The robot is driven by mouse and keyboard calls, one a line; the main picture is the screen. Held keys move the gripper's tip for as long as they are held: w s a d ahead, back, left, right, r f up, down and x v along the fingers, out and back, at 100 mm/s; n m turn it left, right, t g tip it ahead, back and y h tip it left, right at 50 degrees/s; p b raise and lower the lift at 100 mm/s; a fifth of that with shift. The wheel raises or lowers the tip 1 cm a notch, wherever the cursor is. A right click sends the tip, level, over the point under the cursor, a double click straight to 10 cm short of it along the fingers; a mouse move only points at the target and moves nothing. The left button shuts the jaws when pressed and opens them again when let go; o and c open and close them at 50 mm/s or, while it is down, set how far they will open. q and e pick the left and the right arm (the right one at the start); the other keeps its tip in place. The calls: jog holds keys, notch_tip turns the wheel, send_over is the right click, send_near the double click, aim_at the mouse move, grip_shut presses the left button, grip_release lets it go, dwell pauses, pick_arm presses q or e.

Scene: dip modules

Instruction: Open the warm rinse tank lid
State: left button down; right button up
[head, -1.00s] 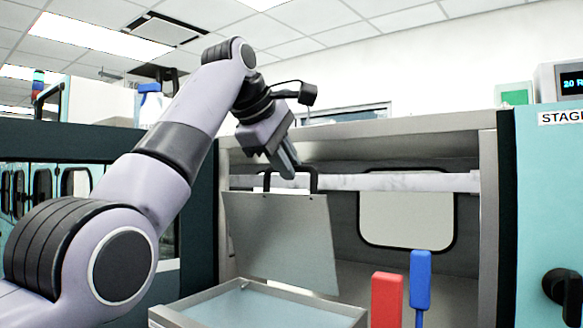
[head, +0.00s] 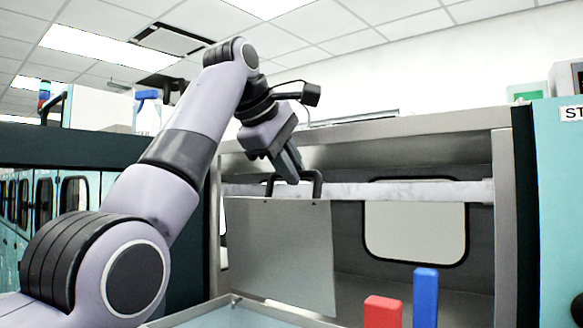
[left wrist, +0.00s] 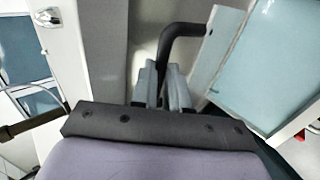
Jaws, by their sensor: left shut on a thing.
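The tank lid (head: 280,250) is a grey metal plate standing nearly upright at the back of the tank, with a black bar handle (head: 318,186) on its top edge. The tank (head: 237,300) shows below it, open, with pale blue inside; the left wrist view also shows pale blue liquid (left wrist: 285,60). My left gripper (head: 290,178) is at the handle, shut on it. In the left wrist view the gripper fingers (left wrist: 164,88) close around the lower part of the black handle (left wrist: 182,32). My right gripper is not in view.
A red block-shaped handle (head: 382,311) and a blue one (head: 425,296) stand upright right of the tank. A whitish horizontal bar (head: 410,190) runs behind the lid inside a grey housing. A teal cabinet (head: 560,200) stands at the right.

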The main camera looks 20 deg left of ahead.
pick_arm(q)
jog(key=shift+a+r, duration=0.1)
jog(key=shift+r, duration=0.1)
jog(key=c, duration=1.1)
grip_release()
jog(key=shift+s, duration=0.1)
